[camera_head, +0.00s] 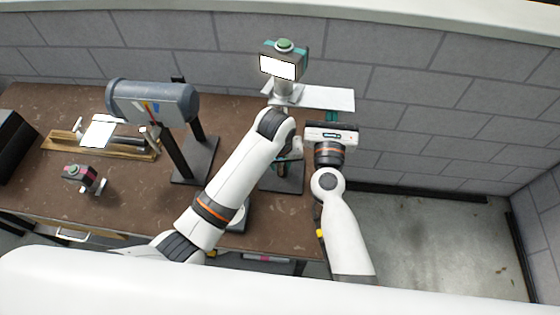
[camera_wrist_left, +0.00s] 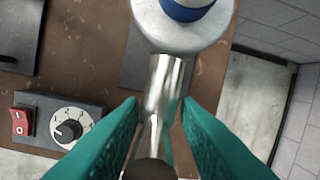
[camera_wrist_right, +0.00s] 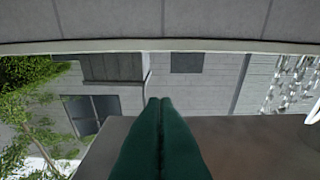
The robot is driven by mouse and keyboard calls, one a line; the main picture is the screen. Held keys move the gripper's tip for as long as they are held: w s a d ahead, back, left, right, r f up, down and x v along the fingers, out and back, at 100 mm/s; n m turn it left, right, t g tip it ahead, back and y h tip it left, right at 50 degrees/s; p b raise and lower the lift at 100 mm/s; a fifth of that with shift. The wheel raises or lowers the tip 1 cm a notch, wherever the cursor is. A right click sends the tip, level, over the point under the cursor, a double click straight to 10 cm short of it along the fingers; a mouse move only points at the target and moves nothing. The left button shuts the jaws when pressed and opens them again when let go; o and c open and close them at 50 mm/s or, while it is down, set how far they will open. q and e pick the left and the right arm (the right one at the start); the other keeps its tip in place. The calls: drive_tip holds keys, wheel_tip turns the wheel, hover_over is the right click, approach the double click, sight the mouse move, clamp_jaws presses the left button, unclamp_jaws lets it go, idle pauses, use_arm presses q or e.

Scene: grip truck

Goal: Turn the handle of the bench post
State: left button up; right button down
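In the left wrist view the bench post shows from above as a round silver head (camera_wrist_left: 180,35) with a blue-and-white cap. Its silver handle (camera_wrist_left: 166,82) points towards me and ends in a dark round knob (camera_wrist_left: 148,171). My left gripper (camera_wrist_left: 160,108) is open, with one teal finger on each side of the handle; I cannot tell whether either finger touches it. In the head view my left arm hides most of the post and handle. My right gripper (camera_wrist_right: 160,102) is shut and empty, its teal fingers together, pointing out over the wall.
The brown bench (camera_head: 45,195) carries a grey cylindrical machine (camera_head: 152,103) on a stand and a small red-and-black device (camera_head: 82,174). Concrete floor (camera_head: 430,240) is clear at right.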

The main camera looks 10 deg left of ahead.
use_arm(q)
drive_tip(key=shift+o, duration=0.9)
drive_tip(key=shift+a+h, duration=0.2)
drive_tip(key=shift+h, duration=0.6)
drive_tip(key=h, duration=0.5)
drive_tip(key=shift+a+f+n+h, duration=0.15)
drive_tip(key=shift+a+n+h, duration=0.15)
drive_tip(key=shift+h, duration=0.1)
drive_tip(key=v, duration=1.2)
drive_tip(key=shift+d, duration=0.15)
drive_tip(key=shift+c, duration=0.2)
